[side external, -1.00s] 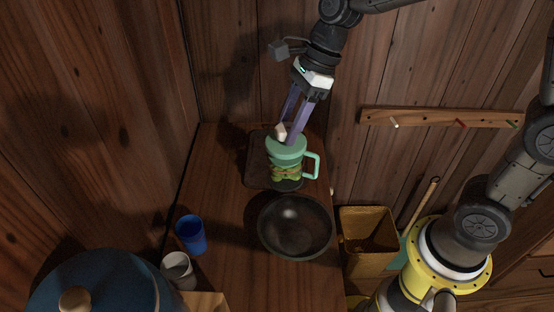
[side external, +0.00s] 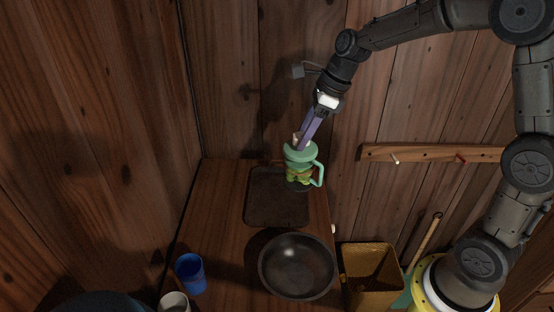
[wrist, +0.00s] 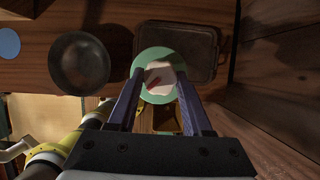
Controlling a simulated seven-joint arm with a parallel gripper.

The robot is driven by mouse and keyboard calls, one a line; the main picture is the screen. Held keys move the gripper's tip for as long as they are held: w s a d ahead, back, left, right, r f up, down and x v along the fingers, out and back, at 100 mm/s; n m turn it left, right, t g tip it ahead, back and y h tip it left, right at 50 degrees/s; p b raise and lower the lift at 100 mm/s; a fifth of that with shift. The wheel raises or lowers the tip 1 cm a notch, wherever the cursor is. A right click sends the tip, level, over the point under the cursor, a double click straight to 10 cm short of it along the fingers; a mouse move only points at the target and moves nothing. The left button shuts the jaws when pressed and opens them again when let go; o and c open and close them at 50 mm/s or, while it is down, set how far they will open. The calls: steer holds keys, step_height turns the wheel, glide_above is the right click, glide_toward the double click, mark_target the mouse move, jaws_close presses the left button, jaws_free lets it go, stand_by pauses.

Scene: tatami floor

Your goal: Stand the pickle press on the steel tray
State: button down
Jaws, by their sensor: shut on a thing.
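The pickle press (side external: 302,165) is a jar with a green lid and side handle and green and orange contents. It is upright and overlaps the right side of the dark steel tray (side external: 262,208). I cannot tell whether its base touches anything. My gripper (side external: 299,143) is shut on the pale knob on top of the lid. In the wrist view my gripper (wrist: 157,84) straddles that knob, and the round green lid (wrist: 146,60) covers part of the tray (wrist: 205,55). The tray lies flat and nothing else shows on it.
A dark round pan (side external: 297,265) sits in front of the tray on the wooden table. A blue cup (side external: 190,273) and a pale cup (side external: 173,302) stand at the front left. A yellow bin (side external: 368,275) is right of the table. Wooden walls close off the back and left.

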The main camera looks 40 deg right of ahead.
steer(key=w+f, duration=0.9)
steer(key=f, duration=0.1)
steer(key=shift+f, duration=0.4)
steer(key=shift+c, duration=1.6)
jaws_free()
steer(key=shift+f, duration=0.15)
